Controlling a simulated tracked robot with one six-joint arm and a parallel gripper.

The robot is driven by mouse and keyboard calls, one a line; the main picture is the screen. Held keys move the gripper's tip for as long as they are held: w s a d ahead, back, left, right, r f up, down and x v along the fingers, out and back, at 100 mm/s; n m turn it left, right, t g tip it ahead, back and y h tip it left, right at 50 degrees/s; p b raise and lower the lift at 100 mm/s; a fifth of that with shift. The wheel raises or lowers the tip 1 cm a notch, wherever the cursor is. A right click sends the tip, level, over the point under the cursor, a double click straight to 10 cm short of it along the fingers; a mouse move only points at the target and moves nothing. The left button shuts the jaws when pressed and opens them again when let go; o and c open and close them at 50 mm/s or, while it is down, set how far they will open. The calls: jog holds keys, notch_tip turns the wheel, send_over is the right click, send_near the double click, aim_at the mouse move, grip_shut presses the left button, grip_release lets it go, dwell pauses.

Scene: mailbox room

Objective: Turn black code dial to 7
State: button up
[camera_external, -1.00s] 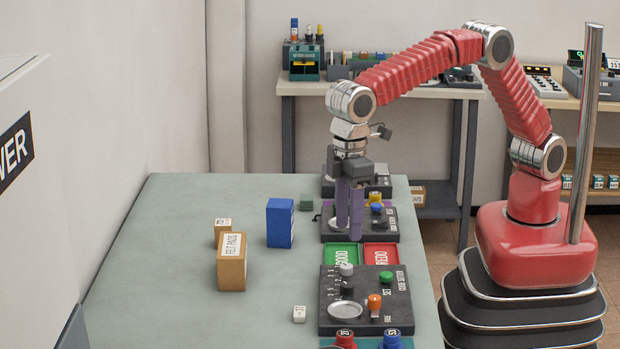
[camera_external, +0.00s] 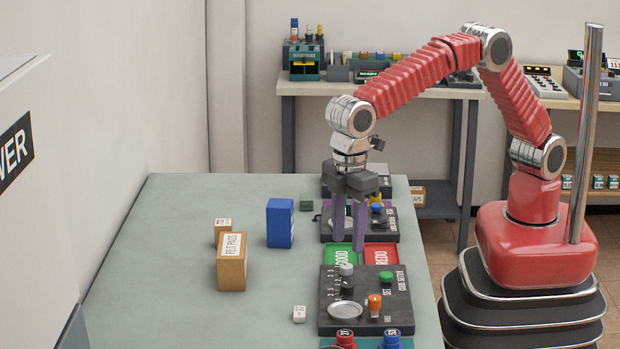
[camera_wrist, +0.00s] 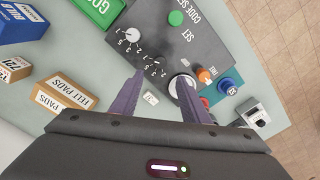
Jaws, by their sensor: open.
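The black code dial (camera_external: 347,288) sits on the dark code setter panel (camera_external: 391,322), just in front of a pale grey dial (camera_external: 346,269). In the wrist view the black dial (camera_wrist: 157,69) lies between the fingertips, and the pale dial (camera_wrist: 132,35) is up and left of it. My gripper (camera_external: 348,244) is open and empty, its purple fingers pointing down. In the external view it is above the green and red pads, behind the dials and apart from them. Numbers ring the dials, but I cannot tell where the black dial points.
The panel also carries a green button (camera_external: 386,276), an orange lever (camera_external: 375,302) and a round silver dish (camera_external: 345,310). Boxes, including a blue one (camera_external: 280,222) and a felt pads box (camera_external: 232,262), stand to the left. A small white cube (camera_external: 299,314) lies beside the panel.

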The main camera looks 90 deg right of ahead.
aim_at(347, 284)
notch_tip(347, 284, down, 11)
jog(key=shift+r, duration=0.1)
dwell(0.4)
jog(key=shift+c, duration=0.7)
jog(key=c, duration=0.9)
